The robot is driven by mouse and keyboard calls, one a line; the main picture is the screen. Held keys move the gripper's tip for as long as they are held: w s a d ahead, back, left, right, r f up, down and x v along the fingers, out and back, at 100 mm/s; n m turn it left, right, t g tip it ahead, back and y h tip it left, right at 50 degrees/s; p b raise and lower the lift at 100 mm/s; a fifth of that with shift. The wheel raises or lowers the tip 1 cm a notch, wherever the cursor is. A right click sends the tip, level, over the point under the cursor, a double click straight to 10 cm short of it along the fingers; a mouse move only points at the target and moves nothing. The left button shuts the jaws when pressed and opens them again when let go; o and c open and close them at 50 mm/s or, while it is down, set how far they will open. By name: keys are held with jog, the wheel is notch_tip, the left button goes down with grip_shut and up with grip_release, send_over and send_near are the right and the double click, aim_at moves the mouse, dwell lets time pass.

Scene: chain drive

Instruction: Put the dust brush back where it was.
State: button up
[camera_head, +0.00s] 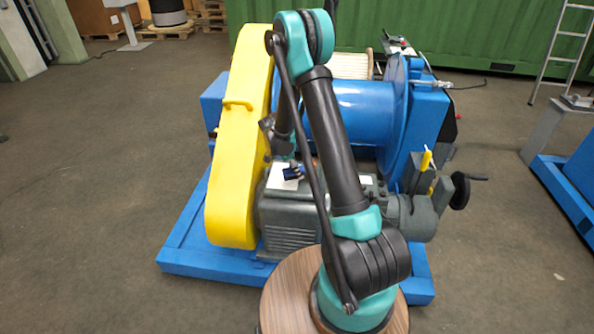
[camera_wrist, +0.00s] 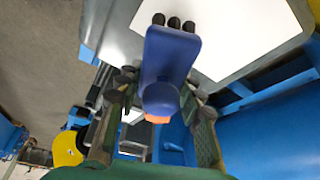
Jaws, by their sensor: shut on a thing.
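The dust brush (camera_wrist: 172,55) is blue, with a rounded handle end and dark bristle tufts at its far end. My gripper (camera_wrist: 160,92) has its fingers on both sides of the brush near the handle and is shut on it. In the head view the brush (camera_head: 294,172) shows small and dark blue at the white sheet (camera_head: 284,183) on top of the grey motor housing (camera_head: 288,226). The sheet also shows behind the brush in the wrist view (camera_wrist: 240,40). I cannot tell whether the brush touches the sheet. My arm hides part of the housing.
A tall yellow guard (camera_head: 236,150) stands left of the motor. A blue drum (camera_head: 362,105) lies behind, and a handwheel (camera_head: 460,191) sticks out right. The blue base frame (camera_head: 190,262) surrounds the machine's foot. Open floor (camera_head: 110,190) lies to the left.

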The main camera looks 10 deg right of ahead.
jog(key=shift+f, duration=0.3)
jog(key=shift+f, duration=0.25)
jog(key=o, duration=1.1)
